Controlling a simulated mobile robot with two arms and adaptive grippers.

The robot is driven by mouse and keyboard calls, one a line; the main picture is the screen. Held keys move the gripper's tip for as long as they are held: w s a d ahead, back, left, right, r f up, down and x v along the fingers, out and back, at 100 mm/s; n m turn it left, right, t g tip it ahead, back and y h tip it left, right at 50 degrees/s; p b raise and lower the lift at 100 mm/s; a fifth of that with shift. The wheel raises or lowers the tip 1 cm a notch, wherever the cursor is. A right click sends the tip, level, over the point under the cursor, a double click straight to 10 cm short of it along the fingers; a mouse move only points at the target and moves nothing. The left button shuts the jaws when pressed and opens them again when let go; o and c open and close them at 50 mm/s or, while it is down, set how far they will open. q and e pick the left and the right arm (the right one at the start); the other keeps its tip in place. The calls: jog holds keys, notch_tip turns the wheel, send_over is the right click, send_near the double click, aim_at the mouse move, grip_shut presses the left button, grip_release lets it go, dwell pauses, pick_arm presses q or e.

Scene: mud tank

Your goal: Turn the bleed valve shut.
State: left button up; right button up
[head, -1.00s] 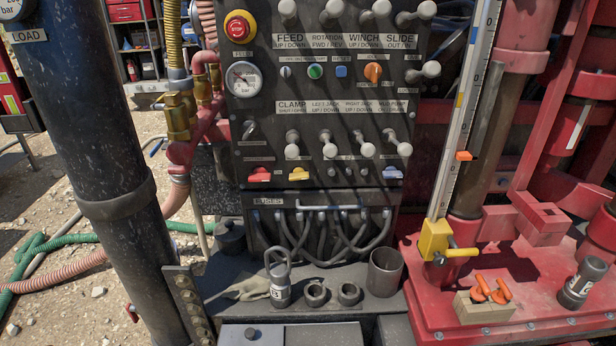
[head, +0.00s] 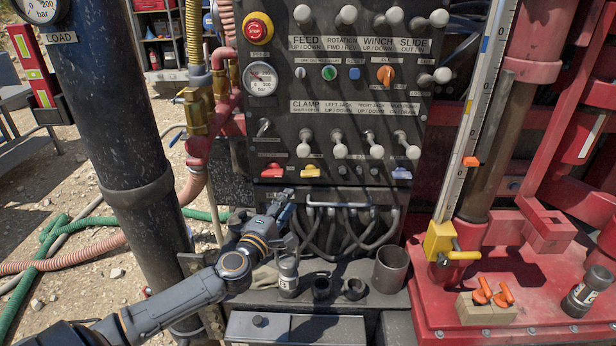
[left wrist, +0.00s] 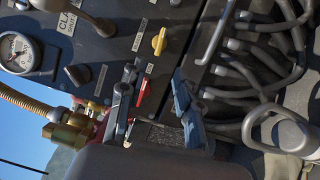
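Along the panel's lower edge are a red handle (head: 278,170), a yellow handle (head: 311,171) and a blue handle (head: 401,173). My left gripper (head: 284,203) is just below the red handle in the head view. In the left wrist view, the left gripper (left wrist: 153,105) has its two fingers apart, with the red handle (left wrist: 143,92) beyond the gap between them. It appears empty; contact is not visible. My right gripper is not in view.
The control panel (head: 345,120) carries several levers above the handles. Grey hoses (head: 345,230) hang below it. A dark cup (head: 389,268) and small fittings stand on the ledge. A thick black column (head: 112,110) stands left, beside brass fittings (head: 196,108).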

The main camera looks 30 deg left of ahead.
aim_at(308, 176)
pick_arm(q)
jog(key=w, duration=0.4)
jog(key=w+a, duration=0.1)
jog(key=w, duration=0.3)
jog(key=w+a, duration=0.1)
jog(key=w, duration=0.3)
jog(key=shift+w+r+p, duration=0.2)
jog(key=shift+w+p, duration=0.05)
jog(key=shift+p, duration=0.05)
jog(key=shift+s, duration=0.1)
grip_shut()
